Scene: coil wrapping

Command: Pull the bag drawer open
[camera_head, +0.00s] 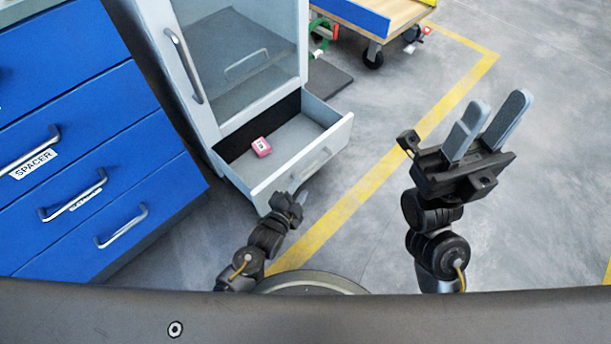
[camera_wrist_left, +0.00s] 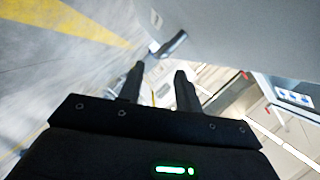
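The bag drawer (camera_head: 290,165) is the bottom drawer of the light grey cabinet and stands pulled out, with its inside showing. A small pink box (camera_head: 261,147) lies in it. The drawer's handle (camera_head: 316,165) is on its front; a bar handle also shows in the left wrist view (camera_wrist_left: 170,44). My left gripper (camera_head: 301,195) is just in front of the drawer front, below the handle. In the left wrist view its fingers (camera_wrist_left: 159,72) are apart with nothing between them, and the handle lies beyond the tips. My right gripper (camera_head: 500,102) is open and empty, raised at the right.
The cabinet's glass door (camera_head: 235,60) above the drawer is shut. A blue drawer unit (camera_head: 90,150) stands at the left. A wooden-topped cart (camera_head: 385,15) is at the back. The floor (camera_head: 560,150) with yellow lines is clear to the right.

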